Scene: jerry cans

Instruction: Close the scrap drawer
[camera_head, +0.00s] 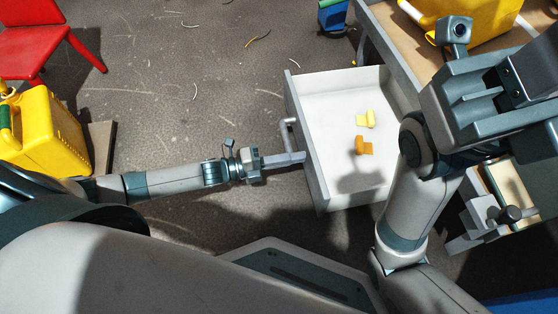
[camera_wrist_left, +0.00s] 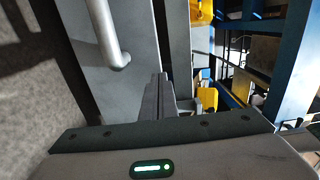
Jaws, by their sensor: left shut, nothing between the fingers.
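The scrap drawer (camera_head: 345,90) is pulled open in the head view, a pale tray holding a yellow scrap (camera_head: 366,119) and an orange scrap (camera_head: 362,146). Its front panel faces left and carries a bar handle (camera_head: 288,134). My left gripper (camera_head: 300,158) is shut and empty, with its tips at the drawer front beside the handle; I cannot tell whether they touch. In the left wrist view the shut fingers (camera_wrist_left: 158,88) point along the drawer front, right of the handle (camera_wrist_left: 108,35). My right arm crosses over the drawer's right side; its fingertips are not clearly visible.
A workbench (camera_head: 400,40) stands at the right with a yellow jerry can (camera_head: 480,25) on it. Another yellow jerry can (camera_head: 45,130) stands at the left near a red chair (camera_head: 40,48). The floor (camera_head: 190,110) left of the drawer is mostly clear, with thin scraps.

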